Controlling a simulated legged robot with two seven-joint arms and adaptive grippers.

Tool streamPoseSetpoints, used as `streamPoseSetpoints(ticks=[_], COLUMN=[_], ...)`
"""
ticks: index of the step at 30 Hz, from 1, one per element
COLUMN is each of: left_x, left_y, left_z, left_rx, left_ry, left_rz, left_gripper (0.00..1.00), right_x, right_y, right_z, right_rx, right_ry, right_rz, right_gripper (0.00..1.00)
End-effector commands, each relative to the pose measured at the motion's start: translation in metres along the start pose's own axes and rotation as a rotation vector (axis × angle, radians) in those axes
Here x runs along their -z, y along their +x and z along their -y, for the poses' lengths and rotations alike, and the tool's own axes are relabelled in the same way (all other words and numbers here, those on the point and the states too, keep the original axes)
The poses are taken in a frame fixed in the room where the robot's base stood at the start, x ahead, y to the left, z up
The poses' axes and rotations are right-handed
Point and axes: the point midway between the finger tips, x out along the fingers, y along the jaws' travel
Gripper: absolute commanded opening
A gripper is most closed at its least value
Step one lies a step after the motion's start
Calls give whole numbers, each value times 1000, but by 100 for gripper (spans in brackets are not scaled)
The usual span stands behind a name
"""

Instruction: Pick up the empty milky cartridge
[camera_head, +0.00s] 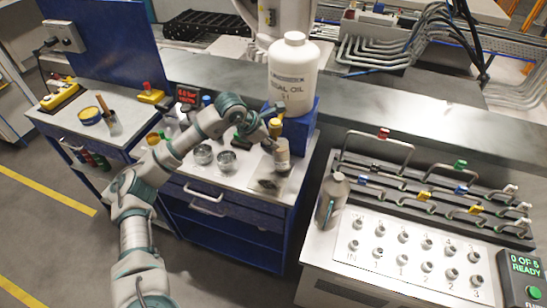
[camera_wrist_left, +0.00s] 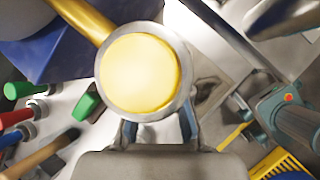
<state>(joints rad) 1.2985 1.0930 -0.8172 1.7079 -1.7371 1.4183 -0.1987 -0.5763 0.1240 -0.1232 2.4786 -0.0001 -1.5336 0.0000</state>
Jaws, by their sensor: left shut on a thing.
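The milky cartridge (camera_head: 282,155) stands roughly upright at the front of the oil container's blue stand. My left gripper (camera_head: 268,141) reaches it from the left and is shut on it. In the left wrist view my left gripper's fingers (camera_wrist_left: 160,132) sit just below a round yellow face with a metal rim (camera_wrist_left: 140,73), which hides the grip. A yellow pipe (camera_wrist_left: 85,20) runs to this face from the upper left. Whether the cartridge's lower end touches the worktop is unclear. My right gripper is not in view.
The white oil container (camera_head: 293,75) stands on a blue stand (camera_head: 300,130) just behind. Two metal cups (camera_head: 215,157) and upright tools are to the left. A dark patch (camera_head: 270,186) lies on the worktop below. A grey bottle (camera_head: 331,200) stands on the right-hand panel.

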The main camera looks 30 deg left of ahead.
Motion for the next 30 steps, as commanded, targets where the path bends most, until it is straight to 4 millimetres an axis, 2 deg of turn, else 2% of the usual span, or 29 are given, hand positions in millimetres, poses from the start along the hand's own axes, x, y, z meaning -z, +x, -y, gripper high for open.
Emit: streamPoseSetpoints(ticks=[1, 7, 11, 15, 18, 24, 30], left_x=[10, 8, 6, -2, 13, 49, 87], left_y=[13, 13, 10, -2, -10, -38, -63], left_z=[7, 9, 9, 8, 11, 19, 24], left_rx=[22, 22, 23, 22, 18, 10, 9], left_ry=[1, 3, 5, 7, 5, 1, -3], left_rz=[-35, -38, -36, -34, -38, -34, -33], left_gripper=[0, 0, 0, 0, 0, 0, 0], right_x=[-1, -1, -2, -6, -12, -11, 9], right_y=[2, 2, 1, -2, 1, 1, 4], right_z=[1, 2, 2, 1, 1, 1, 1], right_rx=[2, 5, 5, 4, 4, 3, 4], right_ry=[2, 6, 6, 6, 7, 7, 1], right_rz=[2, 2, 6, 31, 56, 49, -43], right_gripper=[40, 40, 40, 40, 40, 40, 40])
